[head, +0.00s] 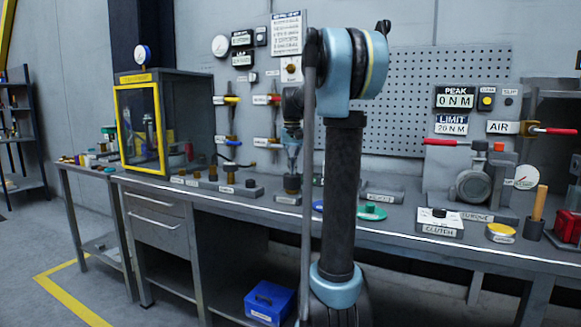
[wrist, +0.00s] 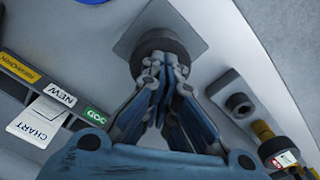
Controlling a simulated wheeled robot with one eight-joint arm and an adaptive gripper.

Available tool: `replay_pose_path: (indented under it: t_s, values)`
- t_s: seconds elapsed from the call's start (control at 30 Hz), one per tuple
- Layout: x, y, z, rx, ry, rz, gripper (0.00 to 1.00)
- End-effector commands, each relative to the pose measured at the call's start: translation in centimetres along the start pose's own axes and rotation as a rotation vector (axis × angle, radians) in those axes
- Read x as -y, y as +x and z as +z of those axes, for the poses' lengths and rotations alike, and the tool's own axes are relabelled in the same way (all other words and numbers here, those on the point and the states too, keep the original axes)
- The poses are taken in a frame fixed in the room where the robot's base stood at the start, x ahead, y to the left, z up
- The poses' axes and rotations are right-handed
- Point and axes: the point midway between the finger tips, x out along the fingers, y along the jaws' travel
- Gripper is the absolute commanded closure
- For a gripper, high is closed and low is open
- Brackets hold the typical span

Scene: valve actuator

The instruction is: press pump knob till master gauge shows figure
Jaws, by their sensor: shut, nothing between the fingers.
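My gripper (head: 292,165) points down at the bench, with its fingers together and empty. In the wrist view, the fingertips (wrist: 167,78) are over a dark round knob (wrist: 165,45) on a grey square plate. In the head view, the dark knob (head: 291,183) stands on a small labelled base directly below the fingers. They look very near it or touching; I cannot tell which. A white round gauge (head: 220,45) hangs on the back wall, and I cannot read its needle. I cannot tell if it is the master gauge.
Small labelled fittings (head: 228,184) stand left of the knob. A yellow-framed cabinet (head: 140,128) with a gauge (head: 141,53) on top is farther left. Green disc (head: 371,212), clutch block (head: 439,222) and another gauge (head: 526,176) lie right. A CHART card (wrist: 38,122) shows in the wrist view.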

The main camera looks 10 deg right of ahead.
Motion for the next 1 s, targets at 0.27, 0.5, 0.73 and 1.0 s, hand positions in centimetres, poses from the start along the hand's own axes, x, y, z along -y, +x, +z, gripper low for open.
replay_pose_path:
  t_s: [0.27,0.5,0.73,1.0]
  values:
    - [0.0,-1.6,0.0,0.0,0.0,0.0,1.0]
    - [0.0,-2.9,0.0,0.0,0.0,0.0,1.0]
    - [0.0,-4.2,0.0,0.0,0.0,0.0,1.0]
    - [0.0,-5.6,0.0,0.0,0.0,0.0,1.0]
